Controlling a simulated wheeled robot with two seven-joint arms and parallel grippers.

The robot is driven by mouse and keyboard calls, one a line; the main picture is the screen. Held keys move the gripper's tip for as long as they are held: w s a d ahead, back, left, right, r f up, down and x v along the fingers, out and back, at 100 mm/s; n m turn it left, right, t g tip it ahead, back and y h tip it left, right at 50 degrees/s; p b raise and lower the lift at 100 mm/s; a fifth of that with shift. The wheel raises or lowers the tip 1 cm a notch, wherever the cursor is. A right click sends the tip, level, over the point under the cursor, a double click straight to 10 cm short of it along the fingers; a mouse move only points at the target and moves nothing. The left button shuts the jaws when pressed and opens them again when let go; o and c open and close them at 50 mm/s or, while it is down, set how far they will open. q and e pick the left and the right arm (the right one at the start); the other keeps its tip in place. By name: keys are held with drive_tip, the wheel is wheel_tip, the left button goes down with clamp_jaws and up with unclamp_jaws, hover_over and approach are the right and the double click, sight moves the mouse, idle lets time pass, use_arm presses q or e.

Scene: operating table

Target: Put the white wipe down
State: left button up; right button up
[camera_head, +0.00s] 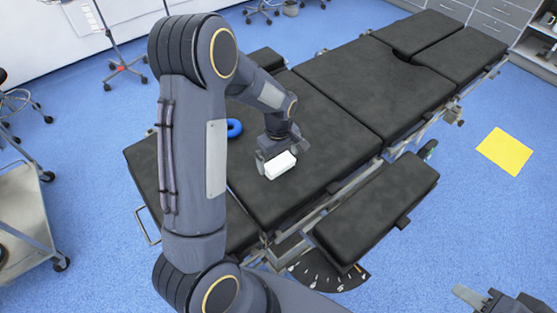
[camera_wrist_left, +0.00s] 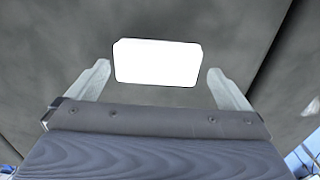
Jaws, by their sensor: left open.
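The white wipe (camera_head: 281,165) is a small white block on the dark pad of the operating table (camera_head: 318,117). In the left wrist view the wipe (camera_wrist_left: 157,61) lies between and slightly beyond the two fingertips, with a gap on each side. My left gripper (camera_head: 276,160) is open over the table at the wipe; its fingers also show in the left wrist view (camera_wrist_left: 158,75). Whether the wipe rests fully on the pad is hard to tell. My right gripper (camera_head: 478,297) shows only in part at the bottom right corner, far from the wipe.
A blue ring (camera_head: 234,128) lies on the table behind my left arm. A separate dark pad (camera_head: 378,205) juts out at the table's near side. A yellow square (camera_head: 504,151) is on the blue floor. A cart (camera_head: 25,215) stands at the left.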

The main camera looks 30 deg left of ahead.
sight(279, 163)
use_arm(q)
wheel_tip(279, 163, up, 10)
drive_tip(key=f, duration=0.1)
drive_tip(key=s+d+r+m+t+h, duration=0.2)
drive_tip(key=s+r+m, duration=0.3)
drive_tip(key=s, duration=0.6)
drive_tip(key=s+d+r+m+t+h, duration=0.1)
drive_tip(key=s+d+r+m+t, duration=0.2)
drive_tip(key=s+m, duration=0.4)
drive_tip(key=s+d+r, duration=0.1)
drive_tip(key=s+d, duration=0.1)
drive_tip(key=s, duration=0.2)
drive_tip(key=shift+d+r+t+h, duration=0.15)
drive_tip(key=shift+r+t+h, duration=0.15)
drive_tip(key=shift+r+h, duration=0.1)
drive_tip(key=shift+s, duration=0.1)
